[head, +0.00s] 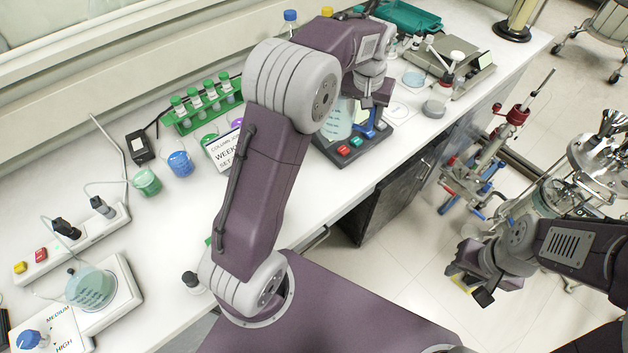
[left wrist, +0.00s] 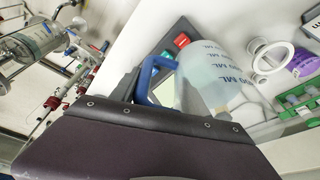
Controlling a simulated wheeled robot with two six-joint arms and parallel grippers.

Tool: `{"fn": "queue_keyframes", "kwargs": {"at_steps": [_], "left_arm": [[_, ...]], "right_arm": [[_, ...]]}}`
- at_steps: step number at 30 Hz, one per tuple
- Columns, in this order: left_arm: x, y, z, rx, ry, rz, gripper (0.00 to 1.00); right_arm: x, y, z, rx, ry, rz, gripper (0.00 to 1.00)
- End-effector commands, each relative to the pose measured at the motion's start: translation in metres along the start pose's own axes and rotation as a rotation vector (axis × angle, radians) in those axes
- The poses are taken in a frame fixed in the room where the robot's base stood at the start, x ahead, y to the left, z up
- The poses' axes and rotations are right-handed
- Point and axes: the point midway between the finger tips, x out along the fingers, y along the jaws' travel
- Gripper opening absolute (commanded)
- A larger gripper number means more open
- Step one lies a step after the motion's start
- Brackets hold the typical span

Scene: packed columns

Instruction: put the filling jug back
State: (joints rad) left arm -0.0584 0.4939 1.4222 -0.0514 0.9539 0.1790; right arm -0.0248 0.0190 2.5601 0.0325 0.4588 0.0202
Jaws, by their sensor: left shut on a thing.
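The filling jug (head: 338,119) is a translucent jug with blue volume marks and a blue handle. It is upright at or just over a dark device with red and green buttons (head: 338,154). I cannot tell whether its base touches the device. My left gripper (head: 371,104) is shut on the jug's blue handle. The left wrist view shows the jug (left wrist: 222,78) and its handle (left wrist: 145,82) close in front, with the fingers partly hidden. My right gripper (head: 473,287) hangs empty-looking over the floor at the right, its jaw opening unclear.
A green rack of capped tubes (head: 205,105), a white sign card (head: 222,150) and beakers of green (head: 147,182) and blue liquid (head: 180,164) stand left of the jug. A balance-like instrument (head: 455,65) stands beyond it. A glass column rig (head: 570,195) stands on the floor at right.

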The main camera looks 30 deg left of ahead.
Motion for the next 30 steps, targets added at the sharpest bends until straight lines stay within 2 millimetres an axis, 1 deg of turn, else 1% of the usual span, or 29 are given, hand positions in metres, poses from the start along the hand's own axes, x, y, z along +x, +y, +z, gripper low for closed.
{"fn": "queue_keyframes", "kwargs": {"at_steps": [2,4,12,16,18,23,30], "left_arm": [[0.000,-0.001,0.004,0.001,0.002,0.000,0.00],[0.004,-0.004,0.017,0.000,0.001,-0.001,0.00],[0.024,-0.017,0.091,0.000,0.000,-0.001,0.00],[0.031,-0.021,0.117,0.000,0.002,0.000,0.00],[0.034,-0.023,0.124,0.000,0.003,0.000,0.00],[0.035,-0.024,0.128,0.000,0.004,0.000,0.00],[0.070,-0.024,0.138,0.002,0.000,-0.001,0.00]], "right_arm": [[0.000,0.000,0.000,0.000,0.000,0.000,0.36],[0.003,0.000,0.000,0.000,0.000,0.000,0.36],[0.009,0.000,0.001,0.000,0.000,0.000,0.36],[0.009,0.000,0.001,0.000,0.000,0.000,0.36],[0.009,0.000,0.001,0.000,0.000,0.000,0.36],[0.010,0.000,0.001,0.000,0.000,0.000,0.36],[0.012,0.000,0.001,0.000,0.000,0.000,0.36]]}}
